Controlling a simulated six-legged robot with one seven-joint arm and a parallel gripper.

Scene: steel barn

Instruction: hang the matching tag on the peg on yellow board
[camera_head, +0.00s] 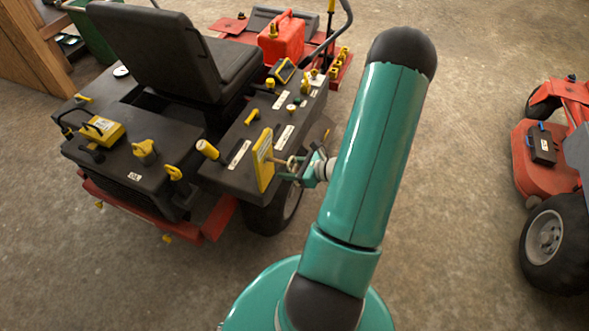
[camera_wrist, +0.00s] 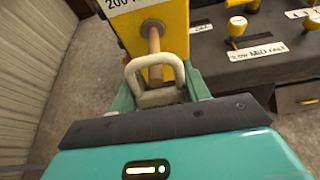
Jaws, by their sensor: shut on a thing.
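The yellow board (camera_head: 263,161) stands upright at the edge of the mower's dark side deck. In the wrist view the yellow board (camera_wrist: 175,18) fills the top middle, with a white label partly cut off, reading "200". A wooden peg (camera_wrist: 154,40) sticks out of it towards me. My gripper (camera_wrist: 160,95) is shut on a tag (camera_wrist: 161,98) with a pale loop handle. The loop's top bar crosses the peg, and part of the peg shows within the loop. I cannot tell how far it is threaded. In the head view my gripper (camera_head: 293,168) is close to the board's face.
The mower's black seat (camera_head: 165,45), yellow knobs and levers (camera_head: 207,150) lie behind the board. A red fuel can (camera_head: 281,40) stands farther back. A red machine (camera_head: 545,160) is at the right. The concrete floor between is clear.

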